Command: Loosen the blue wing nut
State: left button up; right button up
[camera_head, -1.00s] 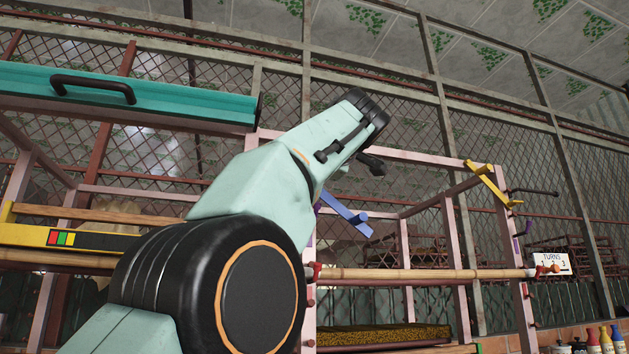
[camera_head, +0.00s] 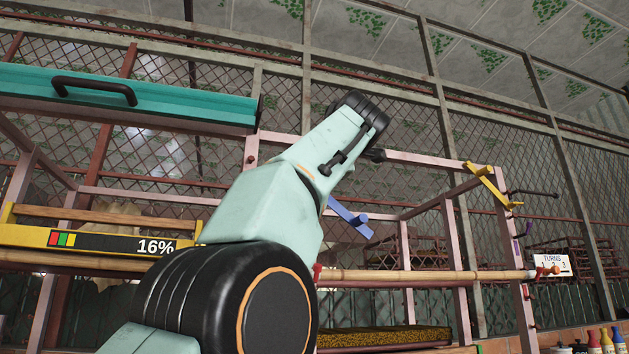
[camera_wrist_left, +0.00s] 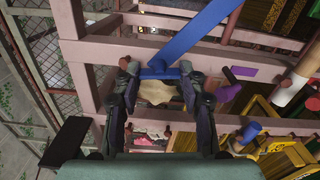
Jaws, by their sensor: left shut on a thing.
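In the left wrist view, the blue wing nut (camera_wrist_left: 158,72) is a short cross-piece between the fingertips of my left gripper (camera_wrist_left: 157,68), which is shut on it. A long blue bar (camera_wrist_left: 208,32) runs from there up and right, past a pink frame post. In the head view, a blue bar (camera_head: 350,217) with a small knob shows just right of my left arm. My arm hides the fingers and the wing nut's grip point in that view. My right gripper is in neither view.
A yellow panel (camera_head: 100,242) reads 16%. A small white TURNS board (camera_head: 551,264) hangs at the right. A yellow bracket (camera_head: 490,185) sits on the pink frame. A bamboo pole (camera_head: 430,275) crosses the front. A teal bar with a black handle (camera_head: 95,88) is upper left.

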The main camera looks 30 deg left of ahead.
pick_arm(q)
jog(key=shift+w+f, duration=0.1)
jog(key=shift+f, duration=0.15)
jog(key=o, duration=1.2)
jog(key=shift+s+d+r, duration=0.1)
jog(key=shift+s+r, duration=0.15)
jog(key=shift+s, duration=0.05)
jog(key=shift+c, duration=0.2)
jog(key=shift+w, duration=0.15)
